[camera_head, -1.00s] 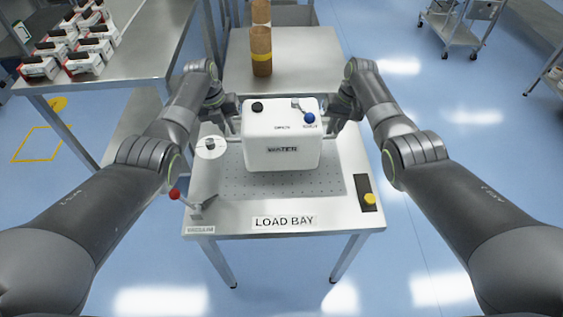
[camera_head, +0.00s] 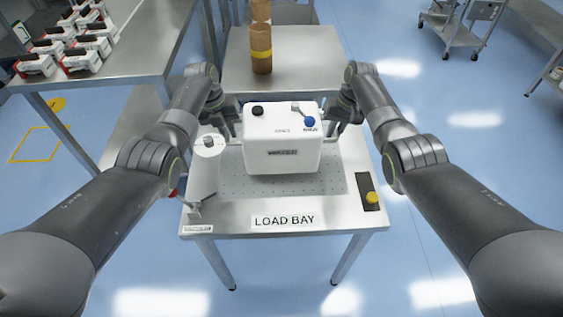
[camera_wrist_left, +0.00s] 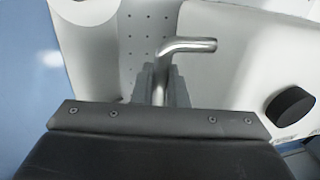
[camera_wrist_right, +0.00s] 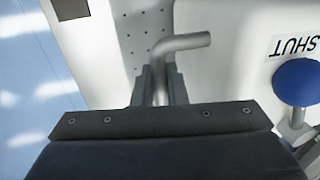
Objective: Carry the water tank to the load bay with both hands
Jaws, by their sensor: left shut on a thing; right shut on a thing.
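The white water tank (camera_head: 281,152) has a black cap, a blue-knobbed valve and a dark label on its front. It is upright over the perforated plate of the load bay table (camera_head: 330,215); I cannot tell whether it touches the plate. My left gripper (camera_head: 236,122) is shut on the tank's left bent metal handle (camera_wrist_left: 185,48), seen in the left wrist view. My right gripper (camera_head: 332,118) is shut on the right handle (camera_wrist_right: 180,43), seen in the right wrist view. The wrist bodies hide the lower ends of both handles.
A red-knobbed lever (camera_head: 196,206) and a round white dial (camera_head: 209,146) are on the table's left side. A yellow button (camera_head: 372,197) is at right. Brown cylinders (camera_head: 261,50) stand on a table behind. A steel bench (camera_head: 125,62) with several boxes is at left.

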